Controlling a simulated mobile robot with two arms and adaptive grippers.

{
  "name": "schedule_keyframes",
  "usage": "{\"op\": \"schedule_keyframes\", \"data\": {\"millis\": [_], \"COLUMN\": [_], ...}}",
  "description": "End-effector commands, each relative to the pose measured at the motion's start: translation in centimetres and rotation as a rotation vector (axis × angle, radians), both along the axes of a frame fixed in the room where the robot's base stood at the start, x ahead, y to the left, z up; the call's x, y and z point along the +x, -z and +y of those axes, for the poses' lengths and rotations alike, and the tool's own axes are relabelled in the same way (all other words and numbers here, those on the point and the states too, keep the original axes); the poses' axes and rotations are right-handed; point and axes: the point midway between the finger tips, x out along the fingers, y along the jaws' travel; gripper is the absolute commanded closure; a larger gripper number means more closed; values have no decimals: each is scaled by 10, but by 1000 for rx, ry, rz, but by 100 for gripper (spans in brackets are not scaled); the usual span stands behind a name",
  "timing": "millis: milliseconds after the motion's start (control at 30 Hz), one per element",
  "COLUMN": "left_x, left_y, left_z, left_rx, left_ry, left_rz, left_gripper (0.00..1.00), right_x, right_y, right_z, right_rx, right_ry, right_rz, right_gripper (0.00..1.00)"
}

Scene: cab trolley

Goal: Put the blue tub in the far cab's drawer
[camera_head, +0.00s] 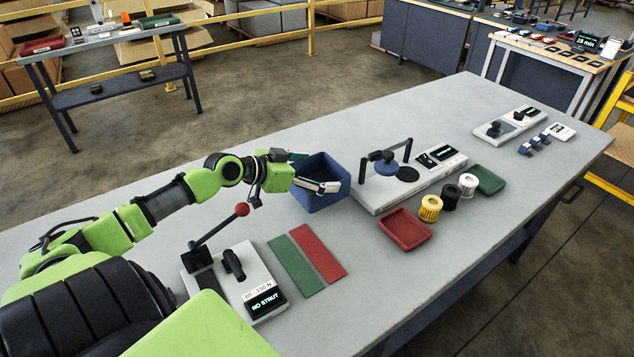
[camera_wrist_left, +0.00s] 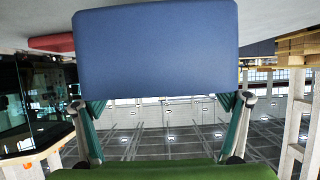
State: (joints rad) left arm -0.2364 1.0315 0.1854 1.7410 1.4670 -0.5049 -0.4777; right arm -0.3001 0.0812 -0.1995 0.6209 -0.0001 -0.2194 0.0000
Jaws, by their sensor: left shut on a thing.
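The blue tub (camera_head: 322,195) is an open square box, upright over the middle of the grey table, and I cannot tell whether its base touches the top. My left gripper (camera_head: 316,172) is shut on the tub, with its fingers at the tub's near side. In the left wrist view the blue tub (camera_wrist_left: 155,48) fills the top middle, between the fingers of the left gripper (camera_wrist_left: 163,103). My right gripper is not in view. I cannot make out a cab or a drawer in these frames.
A fixture (camera_head: 410,180) with a black handle frame stands right of the tub. A red tray (camera_head: 405,231), several ribbed cylinders and a green tray (camera_head: 488,180) lie nearby. A "NO STRUT" device (camera_head: 236,283) and green and red strips (camera_head: 318,253) lie in front. The table's back-middle is clear.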

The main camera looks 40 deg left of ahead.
Motion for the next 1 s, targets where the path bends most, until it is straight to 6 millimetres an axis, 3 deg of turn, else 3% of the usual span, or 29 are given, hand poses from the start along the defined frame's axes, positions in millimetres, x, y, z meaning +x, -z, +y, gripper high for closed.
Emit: {"op": "schedule_keyframes", "data": {"millis": [200, 633, 667, 1000], "left_x": [0, 0, 0, 0], "left_y": [30, 39, 38, 35], "left_z": [0, 0, 0, 0], "left_rx": [-3, -1, -1, 0], "left_ry": [-1, 0, 0, 0], "left_rz": [1, 0, 1, 2], "left_gripper": [34, 34, 3, 0], "right_x": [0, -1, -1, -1], "right_y": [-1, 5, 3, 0], "right_z": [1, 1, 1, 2], "right_rx": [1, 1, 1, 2], "right_ry": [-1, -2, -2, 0], "right_rz": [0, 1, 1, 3], "right_gripper": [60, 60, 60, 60]}}
